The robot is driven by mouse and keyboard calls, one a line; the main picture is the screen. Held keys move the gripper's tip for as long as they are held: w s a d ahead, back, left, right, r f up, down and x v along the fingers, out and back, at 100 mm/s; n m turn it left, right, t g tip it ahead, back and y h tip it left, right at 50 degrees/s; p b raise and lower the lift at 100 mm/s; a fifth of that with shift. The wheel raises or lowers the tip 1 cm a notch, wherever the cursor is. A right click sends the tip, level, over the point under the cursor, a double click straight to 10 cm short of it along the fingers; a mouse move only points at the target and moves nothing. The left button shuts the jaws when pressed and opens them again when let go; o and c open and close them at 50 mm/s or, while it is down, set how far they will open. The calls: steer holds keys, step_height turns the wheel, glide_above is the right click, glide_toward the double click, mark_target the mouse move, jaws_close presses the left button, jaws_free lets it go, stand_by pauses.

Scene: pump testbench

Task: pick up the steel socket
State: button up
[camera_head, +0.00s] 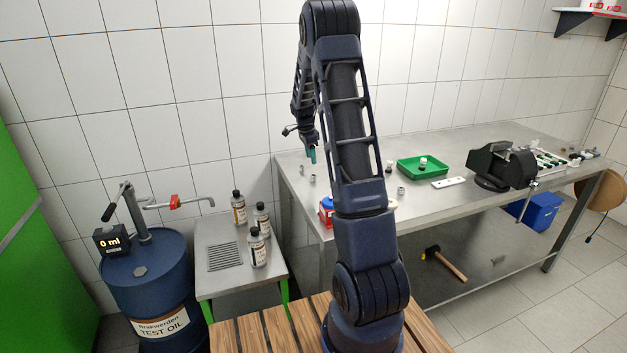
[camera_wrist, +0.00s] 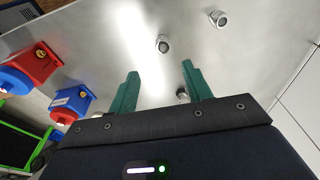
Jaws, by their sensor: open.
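Several small round steel pieces stand on the steel table (camera_head: 350,160); I cannot tell surely which is the steel socket. In the wrist view, one hollow steel piece (camera_wrist: 162,44) lies ahead of the fingertips, between their lines. Another (camera_wrist: 219,18) is farther off to the right, and a third (camera_wrist: 182,95) is partly hidden by the right finger and gripper body. In the head view, two small pieces (camera_head: 302,168) (camera_head: 313,180) sit near the table's left end. My gripper (camera_wrist: 158,68) has green fingers, open and empty; it also shows above the table's left end (camera_head: 312,155).
Red and blue blocks with brass fittings (camera_wrist: 73,100) are left of my gripper in the wrist view. A green tray (camera_head: 405,173), a white plate (camera_head: 448,182) and a black device (camera_head: 492,165) stand farther right. Bottles (camera_head: 258,247) stand on the lower side table.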

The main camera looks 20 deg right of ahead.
glide_above(313, 178)
steer(key=f, duration=0.4)
steer(key=shift+w+a, duration=0.1)
steer(key=shift+w, duration=0.25)
steer(key=shift+w+d+f, duration=0.15)
steer(key=shift+f, duration=1.2)
steer(key=shift+w+d+f, duration=0.15)
steer(key=shift+f, duration=1.15)
steer(key=shift+c, duration=0.4)
jaws_close()
